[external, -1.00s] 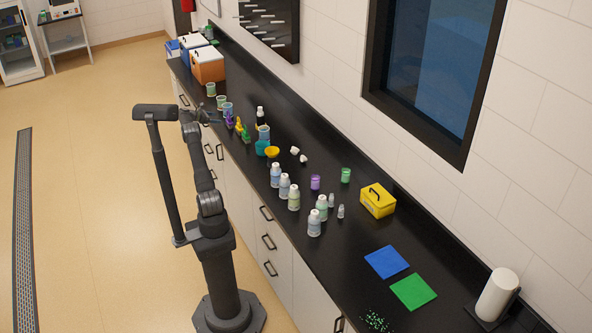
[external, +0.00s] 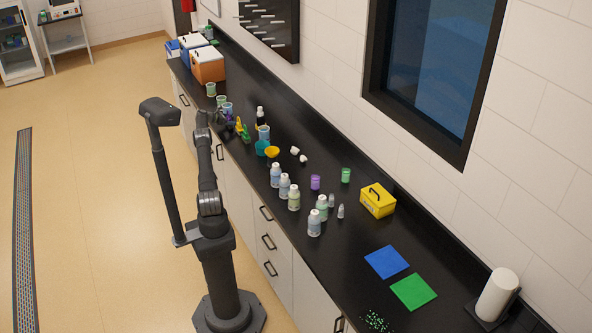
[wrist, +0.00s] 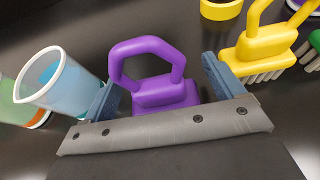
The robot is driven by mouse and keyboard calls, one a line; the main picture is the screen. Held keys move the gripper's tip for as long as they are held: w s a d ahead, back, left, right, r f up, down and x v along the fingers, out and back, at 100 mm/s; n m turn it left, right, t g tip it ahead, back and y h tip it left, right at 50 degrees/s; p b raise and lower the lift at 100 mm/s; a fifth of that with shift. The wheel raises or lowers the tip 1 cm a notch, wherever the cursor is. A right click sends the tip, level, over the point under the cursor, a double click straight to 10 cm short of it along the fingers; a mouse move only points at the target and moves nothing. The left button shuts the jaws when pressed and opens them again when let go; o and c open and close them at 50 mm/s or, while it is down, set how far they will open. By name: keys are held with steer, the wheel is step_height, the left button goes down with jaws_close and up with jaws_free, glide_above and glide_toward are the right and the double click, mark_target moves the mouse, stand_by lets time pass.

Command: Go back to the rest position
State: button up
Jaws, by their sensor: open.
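My gripper (wrist: 160,88) is open in the wrist view. Its two blue-grey fingers stand apart on either side of a purple brush (wrist: 165,92) with a looped handle. I cannot tell whether either finger touches the brush. In the external view my gripper (external: 219,114) is over the counter's front edge at the left, by the beakers and brushes. It is small and dark there, and the purple brush (external: 230,122) is partly hidden by it. The rest position itself is not marked in any view.
A yellow brush (wrist: 262,48) is close to the right finger, with a green brush (external: 246,134) beyond. Bottles (external: 294,197) stand further along the counter. The floor side (external: 100,230) is clear.

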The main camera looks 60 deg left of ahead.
steer(key=shift+r, duration=2.3)
steer(key=shift+f, duration=0.1)
